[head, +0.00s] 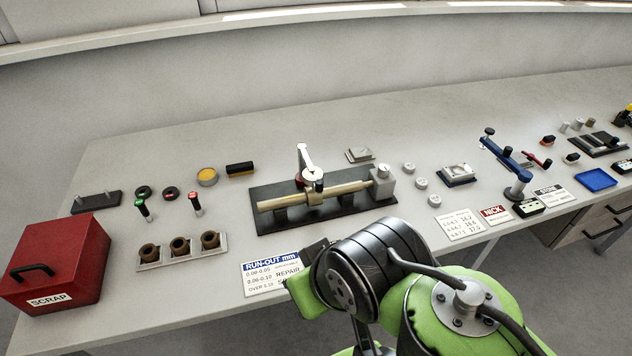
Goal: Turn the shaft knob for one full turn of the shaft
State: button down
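The brass-coloured shaft (345,189) lies level in a run-out fixture on a black base plate (270,222) near the middle of the bench. A light grey block (384,186) stands at the shaft's right end. A dial gauge (306,158) with a pale upper part stands over the shaft's middle, and a small dark round part (319,186) shows beside it. I cannot tell for certain which part is the shaft knob. My green and black arm is in front of the bench, below the fixture. My gripper's fingers do not show.
A RUN-OUT card (268,278) lies in front of the fixture. A rack of brown rings (181,250) and a red SCRAP box (54,266) are at left. Several grey discs, a blue stand (507,163) and a blue tray (596,180) are at right. Bench behind the fixture is mostly clear.

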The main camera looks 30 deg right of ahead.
aim_at(383, 170)
jog(key=k+l+z, duration=0.1)
jog(key=z, duration=0.25)
jog(key=l+z, duration=0.35)
jog(key=k+l+z, duration=0.1)
jog(key=z, duration=0.25)
jog(key=i+j+u, duration=0.45)
jog(key=i+j, duration=0.25)
